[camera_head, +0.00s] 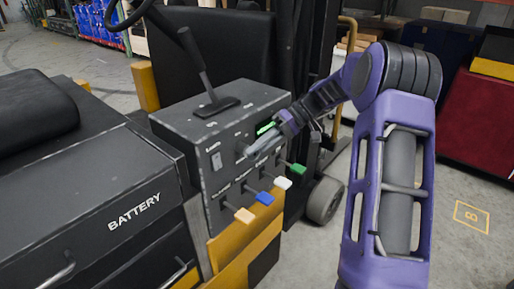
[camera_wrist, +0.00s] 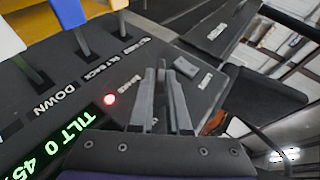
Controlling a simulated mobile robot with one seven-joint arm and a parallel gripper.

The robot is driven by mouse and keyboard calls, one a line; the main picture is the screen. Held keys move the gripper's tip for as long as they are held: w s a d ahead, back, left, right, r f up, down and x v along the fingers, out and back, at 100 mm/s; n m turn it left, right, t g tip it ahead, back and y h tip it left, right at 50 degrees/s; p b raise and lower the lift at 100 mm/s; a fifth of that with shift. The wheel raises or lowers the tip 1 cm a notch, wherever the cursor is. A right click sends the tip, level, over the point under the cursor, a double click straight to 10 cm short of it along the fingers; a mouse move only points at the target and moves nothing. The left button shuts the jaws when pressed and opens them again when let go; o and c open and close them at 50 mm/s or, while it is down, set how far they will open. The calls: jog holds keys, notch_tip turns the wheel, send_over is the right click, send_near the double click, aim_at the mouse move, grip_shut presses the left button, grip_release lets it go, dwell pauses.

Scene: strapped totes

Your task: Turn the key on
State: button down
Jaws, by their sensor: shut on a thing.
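My gripper (camera_head: 246,152) reaches in from the right to the front face of the dark control console (camera_head: 185,135). Its fingertips are close together at the panel, between the lights switch (camera_head: 216,160) and the green display (camera_head: 265,127). In the wrist view the two grey fingers (camera_wrist: 161,72) point at the panel, beside the rocker switch (camera_wrist: 186,67). The key itself cannot be made out; it appears hidden between the fingertips, and which way it is turned cannot be seen. A small red light (camera_wrist: 110,99) glows on the panel, and the display (camera_wrist: 60,143) reads TILT.
Orange, blue, white and green lever knobs (camera_head: 244,215) stick out below the panel. A tall lever (camera_head: 198,65) stands on the console top. A battery cover (camera_head: 90,190) is at left. Open floor (camera_head: 465,190) lies to the right.

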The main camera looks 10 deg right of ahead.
jog(key=shift+f+y, duration=0.1)
jog(key=shift+y, duration=0.4)
jog(key=shift+g, duration=0.3)
jog(key=c, duration=1)
grip_release()
jog(key=shift+o, duration=0.2)
jog(key=shift+d, duration=0.1)
